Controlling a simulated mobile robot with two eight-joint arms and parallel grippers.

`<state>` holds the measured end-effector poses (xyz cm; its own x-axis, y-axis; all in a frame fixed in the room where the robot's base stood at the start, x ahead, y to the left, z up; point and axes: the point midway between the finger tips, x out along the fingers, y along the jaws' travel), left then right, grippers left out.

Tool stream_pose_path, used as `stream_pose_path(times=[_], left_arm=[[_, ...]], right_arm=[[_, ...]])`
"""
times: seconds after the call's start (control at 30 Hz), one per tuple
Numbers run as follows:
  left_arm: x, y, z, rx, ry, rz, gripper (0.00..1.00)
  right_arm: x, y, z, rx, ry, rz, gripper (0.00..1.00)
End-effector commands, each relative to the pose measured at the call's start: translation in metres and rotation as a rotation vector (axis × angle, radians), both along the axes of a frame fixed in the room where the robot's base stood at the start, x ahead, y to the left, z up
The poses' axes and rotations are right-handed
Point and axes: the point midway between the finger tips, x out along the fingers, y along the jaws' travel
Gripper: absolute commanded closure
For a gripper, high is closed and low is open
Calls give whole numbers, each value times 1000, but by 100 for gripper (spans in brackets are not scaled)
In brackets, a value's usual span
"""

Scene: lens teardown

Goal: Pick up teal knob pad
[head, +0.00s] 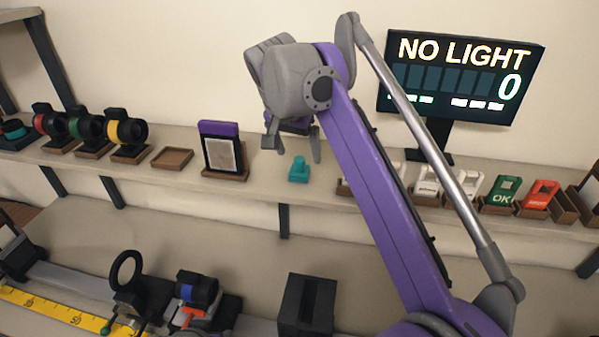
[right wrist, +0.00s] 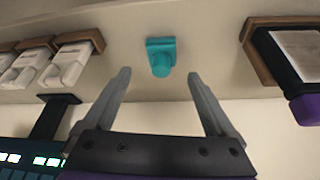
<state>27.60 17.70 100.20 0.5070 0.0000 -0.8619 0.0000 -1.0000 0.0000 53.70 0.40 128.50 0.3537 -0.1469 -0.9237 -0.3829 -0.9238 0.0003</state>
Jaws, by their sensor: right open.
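The teal knob pad (head: 299,169) stands on the raised shelf in the head view, a small square base with a round knob on it. It also shows in the right wrist view (right wrist: 161,57), ahead of the fingertips and roughly between them. My right gripper (head: 293,146) is open and empty, close above the pad in the head view. Its two fingers show spread apart in the right wrist view (right wrist: 158,75), with no finger seen touching the pad. My left gripper does not show.
A wooden holder (head: 225,175) with a purple-topped frame stands left of the pad, beside an empty wooden tray (head: 172,158). White blocks in wooden holders and the green OK card (head: 503,191) stand to the right. A display (head: 460,77) reads "NO LIGHT 0". A black box (head: 306,305) stands below.

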Motion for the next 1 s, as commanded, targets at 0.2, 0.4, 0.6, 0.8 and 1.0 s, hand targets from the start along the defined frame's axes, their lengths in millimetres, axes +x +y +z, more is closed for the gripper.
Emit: stream_pose_path(times=[0.2,0.4,0.6,0.8,1.0], left_arm=[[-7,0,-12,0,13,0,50],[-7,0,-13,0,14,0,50],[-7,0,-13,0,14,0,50],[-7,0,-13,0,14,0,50],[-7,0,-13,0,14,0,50]], right_arm=[[10,-2,-34,0,2,-1,9],[13,-3,-40,1,-1,-1,9],[13,-3,-39,1,0,0,20],[13,-3,-39,1,0,0,56],[13,-3,-39,0,0,0,92]])
